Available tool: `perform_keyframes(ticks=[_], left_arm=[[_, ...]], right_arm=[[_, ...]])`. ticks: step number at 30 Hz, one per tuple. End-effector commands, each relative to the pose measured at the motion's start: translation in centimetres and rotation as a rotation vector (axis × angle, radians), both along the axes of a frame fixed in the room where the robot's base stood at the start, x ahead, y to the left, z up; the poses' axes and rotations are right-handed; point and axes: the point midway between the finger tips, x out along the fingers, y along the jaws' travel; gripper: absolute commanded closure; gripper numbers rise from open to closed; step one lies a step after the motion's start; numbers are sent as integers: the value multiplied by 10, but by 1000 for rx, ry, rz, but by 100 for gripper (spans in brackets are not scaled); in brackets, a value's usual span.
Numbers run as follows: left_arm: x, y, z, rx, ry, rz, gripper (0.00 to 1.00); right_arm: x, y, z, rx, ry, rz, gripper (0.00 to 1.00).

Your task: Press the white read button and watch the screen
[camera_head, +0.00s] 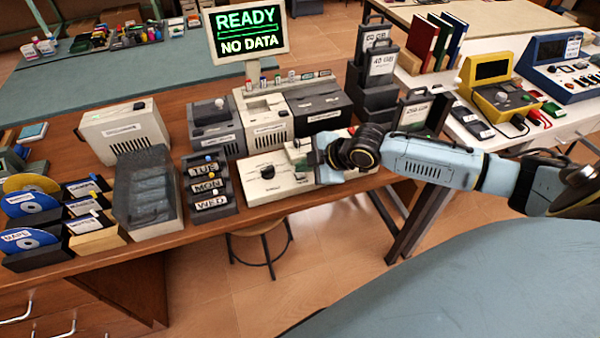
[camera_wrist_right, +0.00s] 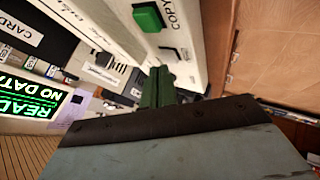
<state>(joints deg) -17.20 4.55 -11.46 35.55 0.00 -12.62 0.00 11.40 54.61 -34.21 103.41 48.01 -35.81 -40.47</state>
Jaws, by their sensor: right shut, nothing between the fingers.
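The screen (camera_head: 247,32) stands at the back of the bench and reads "READY" and "NO DATA" in green. It also shows, turned, in the right wrist view (camera_wrist_right: 35,97). A cream control panel (camera_head: 262,188) with a black knob lies at the bench's front edge. My right gripper (camera_head: 318,158) is over the right part of this panel and hides some of it. In the right wrist view its fingers (camera_wrist_right: 158,84) are shut and empty, close to a cream panel with a green button (camera_wrist_right: 148,17) by the word "COPY". I cannot make out a white read button for certain. My left gripper is out of view.
Dark drives labelled in GB (camera_head: 376,70) stand behind my right arm. A stool (camera_head: 259,232) is below the bench edge.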

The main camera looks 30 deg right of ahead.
Motion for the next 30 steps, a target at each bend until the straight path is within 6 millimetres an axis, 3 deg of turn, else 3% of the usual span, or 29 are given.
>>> perform_keyframes(ticks=[30], left_arm=[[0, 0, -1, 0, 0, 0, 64]], right_arm=[[0, 0, -6, -1, 1, 0, 100]])
